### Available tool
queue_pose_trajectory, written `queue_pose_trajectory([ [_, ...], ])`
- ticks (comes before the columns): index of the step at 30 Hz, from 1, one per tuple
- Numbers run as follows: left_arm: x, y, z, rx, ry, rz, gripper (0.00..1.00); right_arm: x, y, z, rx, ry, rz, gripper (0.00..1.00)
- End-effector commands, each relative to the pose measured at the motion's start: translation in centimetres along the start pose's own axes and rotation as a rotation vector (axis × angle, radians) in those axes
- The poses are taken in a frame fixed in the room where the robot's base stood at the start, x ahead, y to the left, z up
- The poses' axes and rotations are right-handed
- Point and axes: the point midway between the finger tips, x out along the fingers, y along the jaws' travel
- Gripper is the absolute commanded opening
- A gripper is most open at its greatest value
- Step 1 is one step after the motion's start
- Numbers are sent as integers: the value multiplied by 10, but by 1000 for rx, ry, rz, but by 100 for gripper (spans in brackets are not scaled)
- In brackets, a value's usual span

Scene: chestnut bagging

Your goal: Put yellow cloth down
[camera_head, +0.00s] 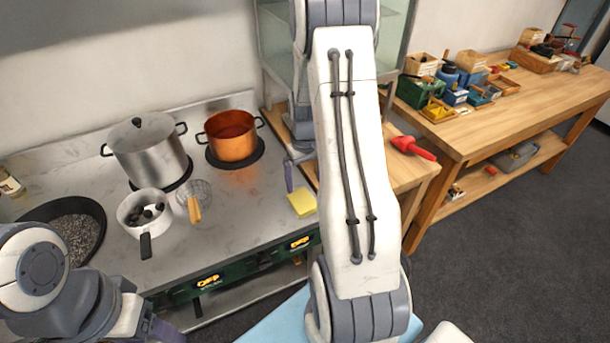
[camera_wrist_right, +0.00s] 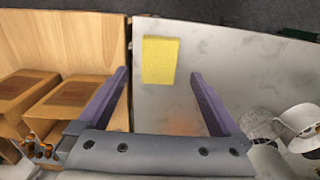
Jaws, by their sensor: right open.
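The yellow cloth (camera_head: 302,203) lies flat on the right end of the grey marbled counter (camera_head: 255,205), close to its front edge. It also shows in the right wrist view (camera_wrist_right: 160,58), between and beyond the fingertips. My right gripper (camera_wrist_right: 160,73) is open and empty, with its purple fingers spread apart above the counter. In the head view one finger of this gripper (camera_head: 290,178) shows behind and left of the cloth; my right arm hides the rest. My left arm shows at the lower left, but its jaws are not clear.
A steel pot (camera_head: 148,155), a copper pot (camera_head: 232,138), a white saucepan (camera_head: 143,210) and a wire skimmer (camera_head: 195,200) stand or lie left of the cloth. A wooden table (camera_head: 480,125) with boxes is at the right.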

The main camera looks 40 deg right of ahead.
Motion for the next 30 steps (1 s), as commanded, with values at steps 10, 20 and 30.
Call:
queue_pose_trajectory([
  [10,5,0,0,0,0,0,62,-28,0,0,0,-1,0,100],
  [20,5,0,0,0,0,0,62,-68,-103,15,-183,18,-9,100],
  [30,5,0,0,0,0,0,62,-132,-271,175,-645,31,-60,100],
])
